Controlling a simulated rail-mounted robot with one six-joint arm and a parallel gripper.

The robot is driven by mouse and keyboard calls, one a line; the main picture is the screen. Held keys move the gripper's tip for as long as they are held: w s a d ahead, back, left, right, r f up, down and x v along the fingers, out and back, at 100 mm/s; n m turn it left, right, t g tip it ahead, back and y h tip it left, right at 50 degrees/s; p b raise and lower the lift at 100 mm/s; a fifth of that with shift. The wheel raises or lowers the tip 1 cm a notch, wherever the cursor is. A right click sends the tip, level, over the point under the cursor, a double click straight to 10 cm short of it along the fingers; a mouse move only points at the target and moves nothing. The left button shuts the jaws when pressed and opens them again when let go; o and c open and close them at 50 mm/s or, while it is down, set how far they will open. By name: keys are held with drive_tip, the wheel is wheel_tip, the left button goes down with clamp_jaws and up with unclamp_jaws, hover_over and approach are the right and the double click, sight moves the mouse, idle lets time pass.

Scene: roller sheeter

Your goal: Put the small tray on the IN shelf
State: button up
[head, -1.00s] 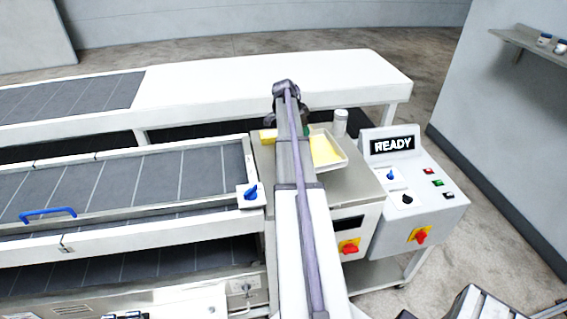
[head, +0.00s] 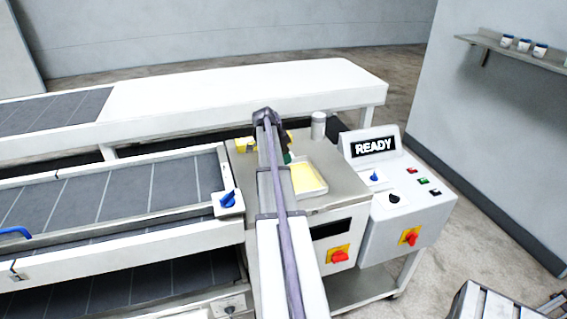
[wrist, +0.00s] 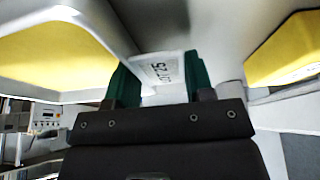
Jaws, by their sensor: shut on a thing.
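The small tray (head: 322,190) is a pale, shallow tray with a yellow layer inside. In the head view it is over the grey cabinet top, right of my arm; I cannot tell whether it touches the top. In the wrist view the tray (wrist: 60,50) fills the upper left. My gripper (wrist: 152,88) has green fingers, shut on a pale piece with a printed label between them, which seems to be part of the tray. In the head view my gripper (head: 287,157) is mostly hidden by my arm. I see no shelf marked IN.
A wall shelf (head: 490,42) with small jars is at the upper right. A control box (head: 400,205) reading READY stands right of the cabinet (head: 350,185). A white canister (head: 318,125) is behind the tray, a yellow item (head: 246,145) left of my arm. The conveyor (head: 130,190) runs left.

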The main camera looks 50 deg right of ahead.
drive_tip(key=shift+f, duration=0.1)
drive_tip(key=o, duration=1.2)
drive_tip(key=shift+o, duration=0.2)
drive_tip(key=p+v, duration=1.1)
drive_tip(key=v, duration=0.1)
drive_tip(key=shift+r, duration=0.3)
drive_tip(key=shift+s, duration=0.1)
